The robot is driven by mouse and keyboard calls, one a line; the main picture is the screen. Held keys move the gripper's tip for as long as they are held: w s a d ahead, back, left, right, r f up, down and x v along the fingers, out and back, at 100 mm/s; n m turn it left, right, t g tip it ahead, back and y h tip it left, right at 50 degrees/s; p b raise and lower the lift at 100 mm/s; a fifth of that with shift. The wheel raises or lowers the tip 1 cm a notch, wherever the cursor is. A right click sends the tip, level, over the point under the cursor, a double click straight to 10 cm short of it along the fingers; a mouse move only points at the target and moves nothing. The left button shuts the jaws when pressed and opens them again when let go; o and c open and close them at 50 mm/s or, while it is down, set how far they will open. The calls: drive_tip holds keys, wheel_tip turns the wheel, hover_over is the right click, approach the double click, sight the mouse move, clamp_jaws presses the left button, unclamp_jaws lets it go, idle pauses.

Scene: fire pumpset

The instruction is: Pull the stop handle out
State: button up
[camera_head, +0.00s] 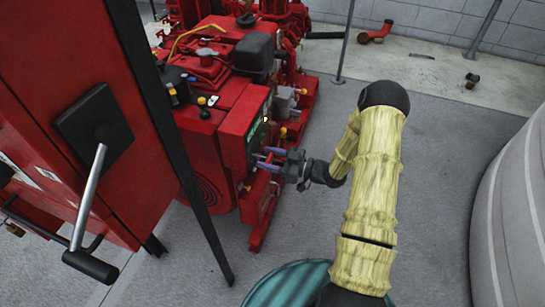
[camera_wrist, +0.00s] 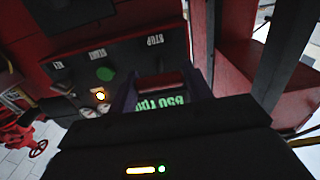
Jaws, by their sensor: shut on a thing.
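The red engine unit (camera_head: 226,125) stands at the middle left in the head view, with a dark control panel (camera_head: 258,135) on its right-hand face. My gripper (camera_head: 264,159) is at the lower part of this panel, its purple fingers pointing left. In the wrist view my gripper (camera_wrist: 165,78) is shut around a dark red piece, which looks like the stop handle (camera_wrist: 160,80), below the upside-down STOP label (camera_wrist: 155,40). Much of the handle is hidden by the fingers and gripper body, so how far out it stands cannot be told.
A green button (camera_wrist: 105,73), a lit orange lamp (camera_wrist: 99,95) and a green rpm display (camera_wrist: 155,101) are close to the fingers. A red cabinet with a crank lever (camera_head: 88,200) and a black post (camera_head: 185,150) stand left. Grey floor (camera_head: 440,130) is free to the right.

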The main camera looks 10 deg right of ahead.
drive_tip(key=shift+s+a+f, duration=0.15)
drive_tip(key=shift+f, duration=0.05)
drive_tip(key=o, duration=1.3)
drive_tip(key=shift+w+d, duration=0.2)
drive_tip(key=p+v, duration=0.2)
drive_tip(key=v, duration=1.5)
drive_tip(key=shift+s+d, duration=0.1)
drive_tip(key=shift+s, duration=0.15)
drive_tip(key=shift+w, duration=0.1)
